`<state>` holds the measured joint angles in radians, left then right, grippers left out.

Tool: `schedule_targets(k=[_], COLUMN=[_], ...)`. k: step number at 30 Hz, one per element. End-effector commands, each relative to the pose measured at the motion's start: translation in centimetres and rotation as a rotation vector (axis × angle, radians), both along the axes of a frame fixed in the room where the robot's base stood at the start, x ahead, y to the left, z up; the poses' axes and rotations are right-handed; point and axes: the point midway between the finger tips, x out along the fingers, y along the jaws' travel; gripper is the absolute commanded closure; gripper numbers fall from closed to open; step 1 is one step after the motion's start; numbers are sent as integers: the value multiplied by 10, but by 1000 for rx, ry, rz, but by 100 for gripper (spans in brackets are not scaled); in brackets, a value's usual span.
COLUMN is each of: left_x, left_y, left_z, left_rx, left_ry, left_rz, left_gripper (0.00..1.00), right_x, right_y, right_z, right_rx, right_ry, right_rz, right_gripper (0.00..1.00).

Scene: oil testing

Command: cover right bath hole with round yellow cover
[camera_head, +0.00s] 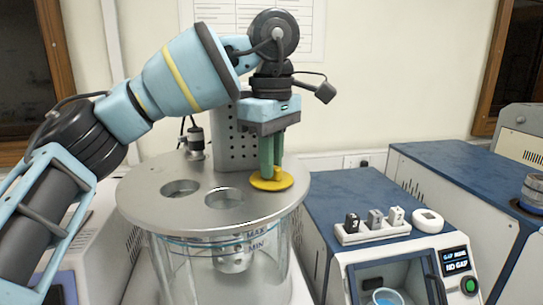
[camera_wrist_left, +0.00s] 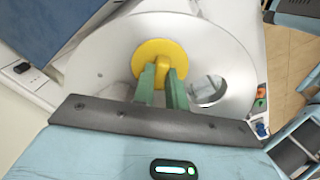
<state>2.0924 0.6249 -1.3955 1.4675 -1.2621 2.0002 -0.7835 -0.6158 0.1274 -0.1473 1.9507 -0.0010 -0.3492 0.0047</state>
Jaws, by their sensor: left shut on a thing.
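The round yellow cover (camera_head: 262,184) is at the right side of the round metal bath lid (camera_head: 150,205). My left gripper (camera_head: 272,172) points down and is shut on the cover's raised handle with its green fingers. The cover is on or just above the lid; I cannot tell which. Two uncovered holes show in the lid: a left hole (camera_head: 180,187) and a right hole (camera_head: 224,197), which is left of the cover. In the left wrist view, the cover (camera_wrist_left: 150,50) lies flat beside one open hole (camera_wrist_left: 207,92). What is under the cover is hidden.
The glass bath (camera_head: 180,265) stands below the lid, with MAX and MIN marks. A small black and silver fitting (camera_head: 195,140) stands at the lid's back. A blue-topped tester (camera_head: 340,200) with a white rack and a cup stands to the right. A perforated metal column (camera_head: 225,135) rises behind the lid.

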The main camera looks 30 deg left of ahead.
Motion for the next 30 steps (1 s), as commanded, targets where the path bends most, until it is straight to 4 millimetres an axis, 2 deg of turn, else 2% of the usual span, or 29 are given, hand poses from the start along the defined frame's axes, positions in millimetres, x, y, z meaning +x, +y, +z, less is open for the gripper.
schedule_targets(k=[5, 6, 8, 17, 30], left_x=[0, 0, 0, 0, 0], left_y=[0, 0, 0, 0, 0], left_z=[-3, -3, -3, -1, 29], left_rx=[0, 0, 0, 0, 0], left_ry=[0, -1, -1, -1, -3], left_rz=[0, 1, 1, 0, 1], left_gripper=[100, 82, 77, 77, 77], right_x=[0, 0, 0, 0, 0], right_y=[0, 0, 0, 0, 0], right_z=[0, 0, 0, 0, 0], right_rx=[0, 0, 0, 0, 0], right_ry=[0, 0, 0, 0, 0], right_rz=[0, 0, 0, 0, 0], right_gripper=[64, 64, 64, 64, 64])
